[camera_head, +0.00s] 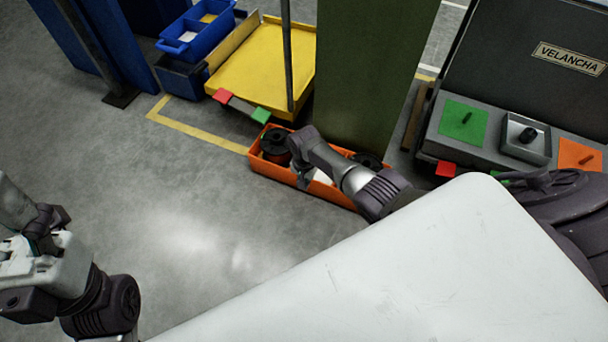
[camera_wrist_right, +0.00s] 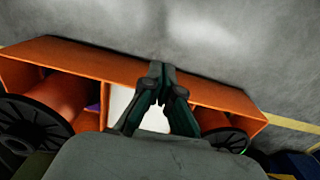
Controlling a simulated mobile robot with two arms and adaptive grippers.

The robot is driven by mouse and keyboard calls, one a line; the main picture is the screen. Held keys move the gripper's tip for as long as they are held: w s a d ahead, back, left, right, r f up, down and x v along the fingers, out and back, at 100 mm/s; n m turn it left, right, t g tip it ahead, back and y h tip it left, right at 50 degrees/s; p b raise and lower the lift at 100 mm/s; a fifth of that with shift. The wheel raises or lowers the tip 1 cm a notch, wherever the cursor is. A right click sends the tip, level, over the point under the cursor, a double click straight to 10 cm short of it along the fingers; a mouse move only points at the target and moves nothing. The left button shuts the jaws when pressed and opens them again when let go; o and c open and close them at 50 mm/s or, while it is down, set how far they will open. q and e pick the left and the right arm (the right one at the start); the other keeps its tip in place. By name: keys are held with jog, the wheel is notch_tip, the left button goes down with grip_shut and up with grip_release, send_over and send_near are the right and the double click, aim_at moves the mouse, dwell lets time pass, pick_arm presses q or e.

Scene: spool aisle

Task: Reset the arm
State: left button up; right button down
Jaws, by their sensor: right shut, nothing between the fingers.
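My right arm reaches across the head view from the right, its wrist over the orange bin (camera_head: 335,190). The right gripper (camera_wrist_right: 160,72) shows in the right wrist view with its fingertips together and nothing between them. The tips overlap the long wall of the bin (camera_wrist_right: 95,60); I cannot tell whether they touch it. Below, a black-flanged spool with orange winding (camera_wrist_right: 35,122) lies at the left, and another spool (camera_wrist_right: 222,125) at the right. My left arm is folded at the lower left of the head view; its fingers do not show.
A yellow tray (camera_head: 265,70) and blue bins (camera_head: 198,28) stand behind the orange bin. A green panel (camera_head: 365,75) rises directly behind it. A grey bench (camera_head: 490,150) with green and orange pads stands at the right. The floor (camera_head: 190,220) at the left is clear.

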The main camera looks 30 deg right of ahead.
jog(key=shift+r, duration=0.4)
